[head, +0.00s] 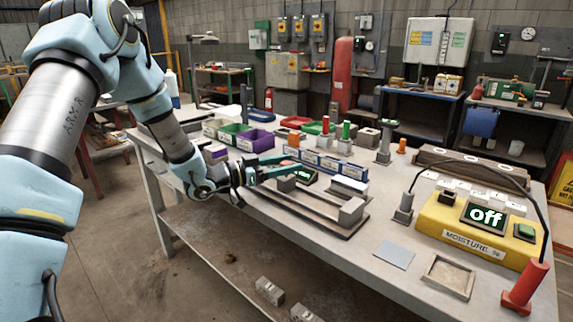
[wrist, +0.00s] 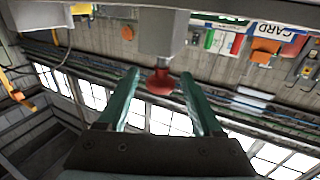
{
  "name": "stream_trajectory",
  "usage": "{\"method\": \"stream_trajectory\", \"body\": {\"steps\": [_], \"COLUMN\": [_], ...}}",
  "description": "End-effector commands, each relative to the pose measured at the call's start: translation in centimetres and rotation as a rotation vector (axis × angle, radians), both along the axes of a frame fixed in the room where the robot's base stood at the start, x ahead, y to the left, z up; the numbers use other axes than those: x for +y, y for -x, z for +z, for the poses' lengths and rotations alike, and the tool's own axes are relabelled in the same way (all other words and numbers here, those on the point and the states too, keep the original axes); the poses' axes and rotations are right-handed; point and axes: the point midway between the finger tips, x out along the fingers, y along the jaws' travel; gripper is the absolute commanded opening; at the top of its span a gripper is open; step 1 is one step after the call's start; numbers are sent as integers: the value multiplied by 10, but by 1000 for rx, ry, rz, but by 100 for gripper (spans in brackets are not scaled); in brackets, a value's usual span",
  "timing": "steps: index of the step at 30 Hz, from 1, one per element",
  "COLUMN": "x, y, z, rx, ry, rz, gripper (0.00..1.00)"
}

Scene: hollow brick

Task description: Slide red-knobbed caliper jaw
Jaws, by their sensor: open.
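A caliper with a long dark base and rails (head: 298,207) lies along the front of the workbench. A grey block (head: 352,212) stands at its right end and another grey block (head: 286,184) stands farther left, near my gripper. In the wrist view a grey jaw block (wrist: 164,32) carries a red knob (wrist: 161,82). My gripper (wrist: 160,76) is open, with its two teal fingers on either side of the knob and gaps visible between. In the head view my gripper (head: 282,168) reaches in low from the left; the red knob cannot be made out there.
A yellow moisture meter (head: 470,228) reading "off" stands at the right, with a red-handled probe (head: 525,287) on a cable. Colored bins (head: 233,132), blue card boxes (head: 328,162) and knobbed posts (head: 384,142) stand behind the caliper. A grey plate (head: 394,254) lies to its right.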

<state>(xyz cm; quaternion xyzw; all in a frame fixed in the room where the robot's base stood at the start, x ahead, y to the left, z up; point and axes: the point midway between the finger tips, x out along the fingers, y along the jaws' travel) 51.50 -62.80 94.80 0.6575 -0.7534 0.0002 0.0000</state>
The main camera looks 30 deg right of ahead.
Motion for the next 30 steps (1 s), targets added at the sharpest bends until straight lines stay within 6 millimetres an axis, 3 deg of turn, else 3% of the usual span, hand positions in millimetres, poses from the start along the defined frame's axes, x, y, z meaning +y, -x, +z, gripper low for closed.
{"method": "stream_trajectory", "body": {"steps": [8,21,30], "x": [17,95,108], "y": [-3,-14,-15], "z": [-3,-1,0], "rx": [0,-1,0], "ry": [-2,0,0], "rz": [2,2,0], "gripper": [67,67,67]}}
